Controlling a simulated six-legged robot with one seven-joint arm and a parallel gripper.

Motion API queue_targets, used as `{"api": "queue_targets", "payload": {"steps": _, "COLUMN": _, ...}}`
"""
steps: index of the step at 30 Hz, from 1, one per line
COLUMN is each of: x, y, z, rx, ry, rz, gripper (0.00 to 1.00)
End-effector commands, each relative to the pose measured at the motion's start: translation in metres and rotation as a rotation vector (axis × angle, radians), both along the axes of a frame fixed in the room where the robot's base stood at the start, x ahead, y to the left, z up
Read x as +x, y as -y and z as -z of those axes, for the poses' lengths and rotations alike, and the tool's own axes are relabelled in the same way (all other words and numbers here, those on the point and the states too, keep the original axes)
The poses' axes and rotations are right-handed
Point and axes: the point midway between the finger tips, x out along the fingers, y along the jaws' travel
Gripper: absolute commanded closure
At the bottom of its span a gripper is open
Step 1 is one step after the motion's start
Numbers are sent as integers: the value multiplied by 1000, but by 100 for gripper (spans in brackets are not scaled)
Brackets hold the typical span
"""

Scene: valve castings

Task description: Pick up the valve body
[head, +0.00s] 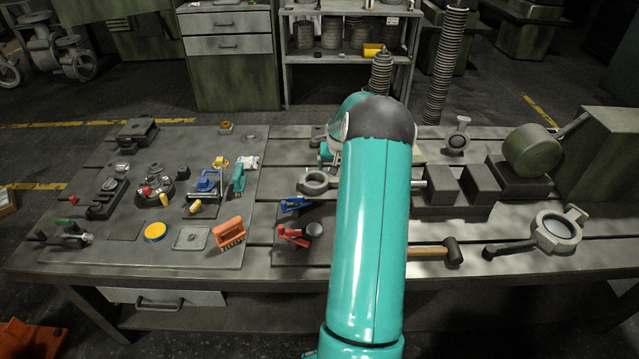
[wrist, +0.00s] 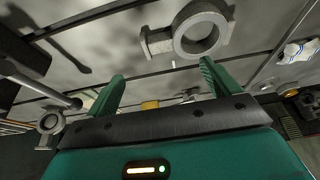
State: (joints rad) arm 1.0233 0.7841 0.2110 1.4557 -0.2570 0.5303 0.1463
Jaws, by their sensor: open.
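A grey ring-shaped casting with flanged ends, which looks like the valve body (head: 315,182), lies on the slotted bench just left of my arm in the head view. What seems to be the same valve body shows at the top of the wrist view (wrist: 165,42), a little beyond my fingertips and apart from them. My gripper (wrist: 162,69) is open, with its two green fingers spread and nothing between them. In the head view my own arm hides the gripper and part of the bench.
A larger ring casting (head: 557,228) and a small one (head: 458,140) lie to the right, near dark blocks (head: 480,184) and a mallet (head: 452,250). Blue (head: 294,203) and red (head: 293,235) clamps lie in front of the valve body. Tools crowd the left plate (head: 120,252).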

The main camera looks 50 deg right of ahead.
Motion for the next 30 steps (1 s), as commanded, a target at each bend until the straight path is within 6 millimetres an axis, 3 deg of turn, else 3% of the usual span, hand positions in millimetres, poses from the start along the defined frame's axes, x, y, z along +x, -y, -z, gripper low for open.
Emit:
{"api": "queue_targets", "payload": {"steps": 6, "x": 12, "y": 10, "z": 41, "rx": 3, "ry": -1, "rz": -2, "gripper": 12}}
{"api": "queue_targets", "payload": {"steps": 14, "x": 18, "y": 17, "z": 61, "rx": 1, "ry": -1, "rz": -2, "gripper": 12}}
{"api": "queue_targets", "payload": {"steps": 21, "x": 27, "y": 24, "z": 94, "rx": 3, "ry": -2, "rz": -1, "gripper": 12}}
{"api": "queue_targets", "payload": {"steps": 30, "x": 30, "y": 28, "z": 104, "rx": 1, "ry": 0, "rz": -1, "gripper": 12}}
